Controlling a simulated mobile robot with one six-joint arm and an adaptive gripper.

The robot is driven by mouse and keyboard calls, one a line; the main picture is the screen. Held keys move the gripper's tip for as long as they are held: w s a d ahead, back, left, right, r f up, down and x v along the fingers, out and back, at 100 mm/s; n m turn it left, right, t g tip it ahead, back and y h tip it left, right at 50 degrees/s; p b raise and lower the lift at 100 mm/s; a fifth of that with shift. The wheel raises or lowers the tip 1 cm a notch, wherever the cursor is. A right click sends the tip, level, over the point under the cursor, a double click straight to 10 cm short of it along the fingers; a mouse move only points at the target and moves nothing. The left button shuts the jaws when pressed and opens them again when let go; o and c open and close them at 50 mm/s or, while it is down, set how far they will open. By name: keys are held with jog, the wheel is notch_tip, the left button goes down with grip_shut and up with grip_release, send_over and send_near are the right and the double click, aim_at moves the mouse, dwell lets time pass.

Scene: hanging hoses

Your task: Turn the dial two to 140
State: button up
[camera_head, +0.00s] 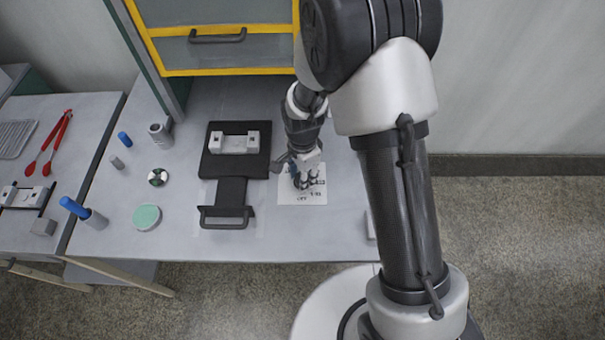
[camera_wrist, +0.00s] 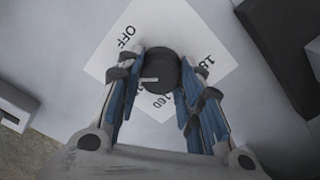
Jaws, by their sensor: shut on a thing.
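A round black dial (camera_wrist: 157,62) stands on a white card (camera_head: 288,198) on the bench; the card also shows in the wrist view (camera_wrist: 175,22). The card has printed "OFF" at upper left, a number starting "18" at right and what looks like "160" or "100" below. A short pale mark on the dial points left in the wrist view, between "OFF" and the lower number. My gripper (camera_wrist: 156,76) is shut on the dial, one blue-padded finger on each side. In the head view my gripper (camera_head: 302,178) hides most of the dial. Some numbers are covered by the fingers.
A black device (camera_head: 212,167) with a front handle stands left of the card. A green disc (camera_head: 146,217), a grey cylinder (camera_head: 160,134) and a blue-capped item (camera_head: 86,212) lie further left. A yellow-edged cabinet (camera_head: 225,55) stands behind.

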jog(key=o, duration=1.1)
jog(key=shift+c, duration=0.2)
notch_tip(320, 180, up, 12)
jog(key=shift+r, duration=0.1)
dwell(0.3)
